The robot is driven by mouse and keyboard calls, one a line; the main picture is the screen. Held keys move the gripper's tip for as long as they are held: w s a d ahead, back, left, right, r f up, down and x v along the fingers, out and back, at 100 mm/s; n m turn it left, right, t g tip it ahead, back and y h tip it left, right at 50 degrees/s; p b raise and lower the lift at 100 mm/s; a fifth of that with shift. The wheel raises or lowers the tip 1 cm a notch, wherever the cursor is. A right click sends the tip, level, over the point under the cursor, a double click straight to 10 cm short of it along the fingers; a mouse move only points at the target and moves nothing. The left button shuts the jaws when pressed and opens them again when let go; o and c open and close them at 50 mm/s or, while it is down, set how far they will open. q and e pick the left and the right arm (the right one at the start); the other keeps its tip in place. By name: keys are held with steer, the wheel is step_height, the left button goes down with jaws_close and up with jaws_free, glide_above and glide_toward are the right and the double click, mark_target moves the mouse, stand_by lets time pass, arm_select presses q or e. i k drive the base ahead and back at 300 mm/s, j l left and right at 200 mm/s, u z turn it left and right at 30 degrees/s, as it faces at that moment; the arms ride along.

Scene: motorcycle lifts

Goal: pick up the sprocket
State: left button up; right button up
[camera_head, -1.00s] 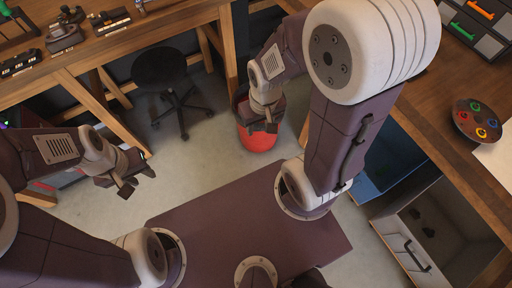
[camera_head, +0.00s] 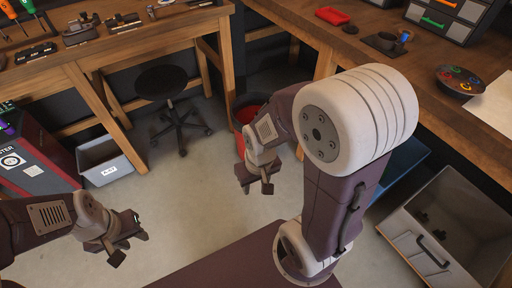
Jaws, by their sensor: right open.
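I cannot make out a sprocket for certain. A small dark round piece (camera_head: 350,29) lies on the right-hand bench beside a red tray, too small to identify. My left gripper (camera_head: 128,247) is at the lower left, above the floor, with its fingers apart and nothing seen between them. My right gripper (camera_head: 257,187) hangs over the floor near the middle, open and empty. Both grippers are well away from the benches.
The left workbench (camera_head: 100,62) carries tools. The right bench (camera_head: 300,17) holds a red tray (camera_head: 332,16), a drawer cabinet (camera_head: 437,22) and a round palette (camera_head: 461,79). A black stool (camera_head: 162,82), grey bin (camera_head: 107,165) and red bucket (camera_head: 244,112) stand on the floor.

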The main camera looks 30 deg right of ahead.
mark_target(351, 28)
steer(key=z, duration=1.7)
